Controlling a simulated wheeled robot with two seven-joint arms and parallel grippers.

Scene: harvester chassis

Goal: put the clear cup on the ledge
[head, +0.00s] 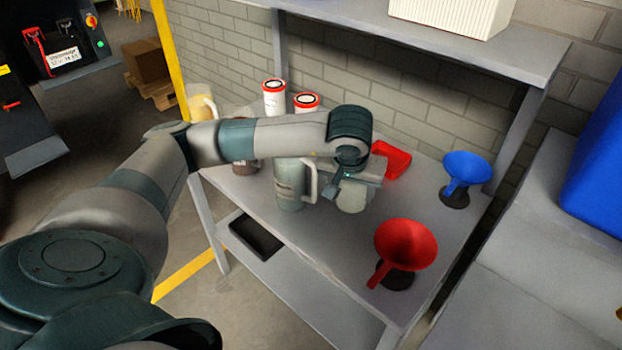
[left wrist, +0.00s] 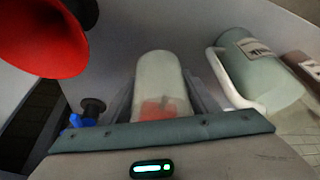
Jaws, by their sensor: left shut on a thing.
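The clear cup (head: 351,199) shows in the head view below my left gripper (head: 354,186), which hides its upper part. In the left wrist view the pale, see-through cup (left wrist: 158,72) sits between the two fingers of my left gripper (left wrist: 163,98), which is shut on it; something red shows through it. I cannot tell whether the cup touches the table. A grey ledge (head: 420,38) runs above the back of the table along the brick wall. My right gripper is not in view.
A green-grey jug (head: 289,184) stands close left of the cup on the grey table (head: 330,250). A red funnel (head: 405,243), blue funnel (head: 466,170) and red tray (head: 391,158) stand to the right. White, red-lidded containers (head: 274,97) stand behind. A white box (head: 455,14) sits on the ledge.

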